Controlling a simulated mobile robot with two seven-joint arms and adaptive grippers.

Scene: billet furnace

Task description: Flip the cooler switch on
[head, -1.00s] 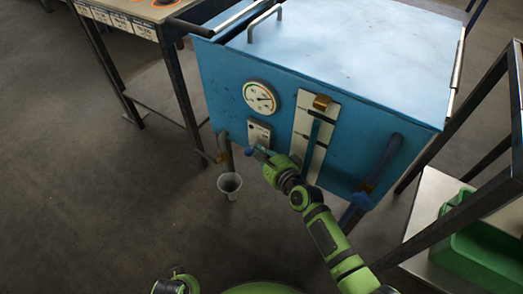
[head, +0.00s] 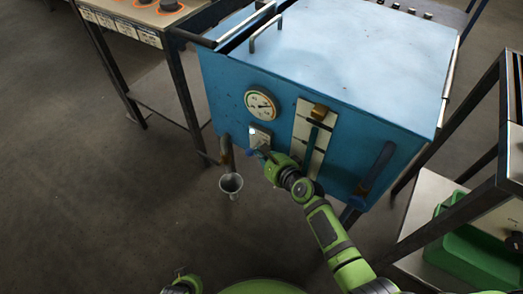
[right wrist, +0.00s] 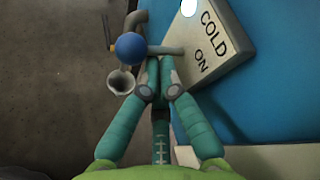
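The cooler is a blue box (head: 225,85) with a round gauge on its front. Its switch plate (head: 261,133) sits below the gauge; the right wrist view shows the plate (right wrist: 222,62) marked COLD and ON. A grey lever with a blue ball knob (right wrist: 131,46) sticks out from the plate towards the left. My right gripper (head: 262,153) is at the switch, and in the right wrist view its fingertips (right wrist: 159,66) are together right by the lever shaft. I cannot tell whether they touch it. My left gripper (head: 181,284) shows only partly at the bottom edge.
A cup-like funnel (head: 231,184) is below a pipe at the box's lower left. A slotted plate with a brass-coloured knob (head: 319,111) and a dark handle (head: 374,170) are right of the switch. A table is at left, a rack with a green bin (head: 480,255) at right.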

